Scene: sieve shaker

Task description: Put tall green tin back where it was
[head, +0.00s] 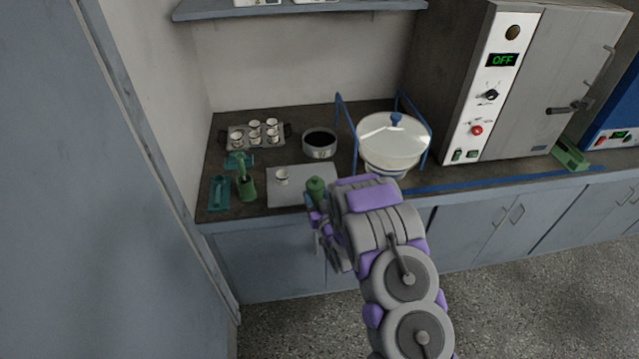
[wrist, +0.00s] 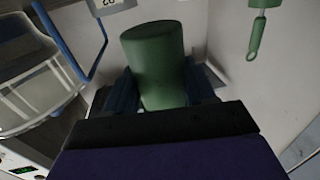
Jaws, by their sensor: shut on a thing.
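The tall green tin (head: 316,187) is between the fingers of my gripper (head: 318,214), at the front edge of the grey mat. In the wrist view the tin (wrist: 153,58) stands up between the two dark blue fingers (wrist: 158,92), and my gripper is shut on it. Its lower part is hidden by my gripper. I cannot tell whether the tin touches the mat or is held above it.
The grey mat (head: 284,197) bears a small white cup (head: 282,175). Behind are a rack of cups (head: 238,146), a dark round pan (head: 320,150) and the lidded sieve shaker (head: 393,145).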

